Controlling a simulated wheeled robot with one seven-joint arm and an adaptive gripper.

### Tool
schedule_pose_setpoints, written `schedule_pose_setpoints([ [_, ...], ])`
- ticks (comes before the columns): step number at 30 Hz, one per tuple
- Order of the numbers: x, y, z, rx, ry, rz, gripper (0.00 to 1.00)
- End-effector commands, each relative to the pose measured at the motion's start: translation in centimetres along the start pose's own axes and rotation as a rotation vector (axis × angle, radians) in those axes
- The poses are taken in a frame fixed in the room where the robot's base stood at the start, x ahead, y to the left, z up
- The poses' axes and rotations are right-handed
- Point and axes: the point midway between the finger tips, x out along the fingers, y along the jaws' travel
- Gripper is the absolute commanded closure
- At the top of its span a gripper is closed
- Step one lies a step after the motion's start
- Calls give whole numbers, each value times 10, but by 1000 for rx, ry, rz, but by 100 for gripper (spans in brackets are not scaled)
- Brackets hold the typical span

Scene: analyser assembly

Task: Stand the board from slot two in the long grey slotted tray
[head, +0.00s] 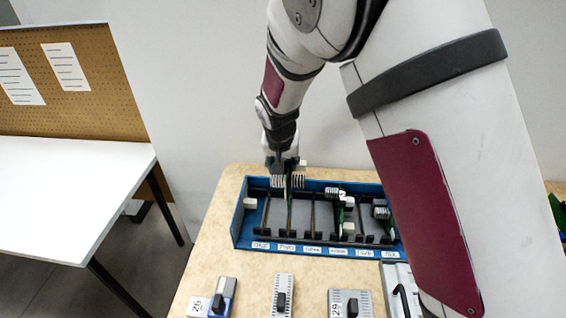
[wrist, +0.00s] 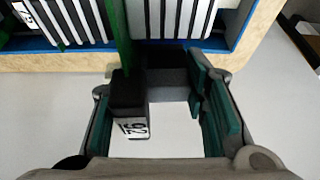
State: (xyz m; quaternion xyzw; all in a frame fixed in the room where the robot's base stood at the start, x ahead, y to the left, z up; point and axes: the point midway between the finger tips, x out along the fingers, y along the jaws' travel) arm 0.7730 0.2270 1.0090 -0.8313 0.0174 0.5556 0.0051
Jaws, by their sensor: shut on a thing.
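The blue slotted rack (head: 240,225) stands on the tan table, with labels ONE to SIX along its front. My gripper (head: 285,170) is over the rack's left part, above the label TWO. It is shut on a green board (head: 290,200), which stands upright and partly in the rack. In the wrist view the green board (wrist: 120,35) shows edge-on, with a dark tagged block (wrist: 128,92) at its near end between my fingers (wrist: 158,100). The contact itself is hard to see. I cannot tell for sure which grey piece is the long slotted tray.
Along the table front are a blue-grey block (head: 222,298) tagged 26, a grey ridged piece (head: 283,300) and a grey block (head: 349,303) tagged 29. A light tray (head: 390,275) is partly behind my arm. Other boards (head: 338,205) stand in the rack. A white desk (head: 70,180) is left.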

Motion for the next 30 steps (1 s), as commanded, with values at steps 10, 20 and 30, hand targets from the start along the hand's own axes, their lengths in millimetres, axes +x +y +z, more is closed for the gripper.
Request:
schedule_pose_setpoints([
  [10,4,0,2,0,0,0,89],
  [20,8,0,4,0,0,0,89],
  [30,13,0,5,0,1,0,89],
])
